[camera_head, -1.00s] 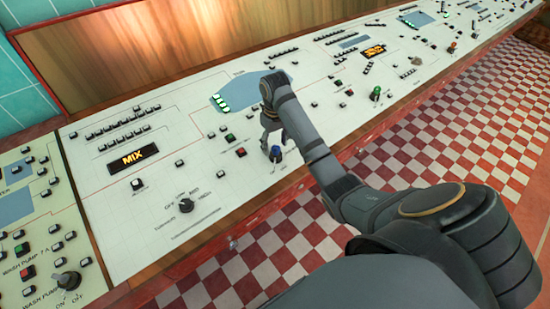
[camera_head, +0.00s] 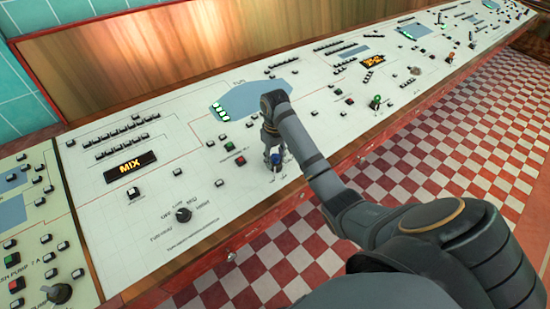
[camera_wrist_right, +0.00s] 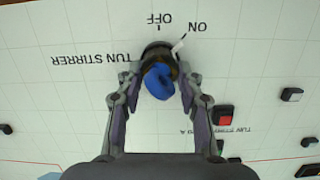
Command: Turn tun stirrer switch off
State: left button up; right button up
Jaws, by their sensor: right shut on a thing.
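The tun stirrer switch (camera_head: 276,159) is a blue-handled knob on a dark base on the pale control panel. In the right wrist view, the blue handle (camera_wrist_right: 158,84) sits between my finger tips, below the upside-down labels TUN STIRRER, OFF and ON. A white pointer mark (camera_wrist_right: 178,45) on the knob's edge points up and right, toward ON. My right gripper (camera_head: 273,154) is shut on the switch, with one finger at each side, as the wrist view (camera_wrist_right: 160,80) also shows. Part of the knob's base is hidden. My left gripper is not in view.
A red button (camera_wrist_right: 223,115) and dark buttons lie close to the right finger in the wrist view. A black rotary knob (camera_head: 184,215), a lit MIX display (camera_head: 129,165) and a green switch (camera_head: 376,101) are elsewhere on the panel. The checkered floor is clear.

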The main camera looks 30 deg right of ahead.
jog(key=shift+r, duration=0.1)
jog(key=n+p, duration=0.1)
jog(key=p, duration=0.2)
jog(key=shift+r+n, duration=0.15)
jog(key=shift+n, duration=0.25)
jog(key=n+p, duration=0.2)
jog(key=p, duration=0.1)
jog(key=shift+p, duration=0.35)
jog(key=n+p, duration=0.3)
jog(key=shift+a, duration=0.1)
jog(key=shift+f+n+p, duration=0.2)
jog(key=shift+n+p, duration=0.7)
jog(key=shift+n, duration=0.1)
jog(key=o, duration=1.2)
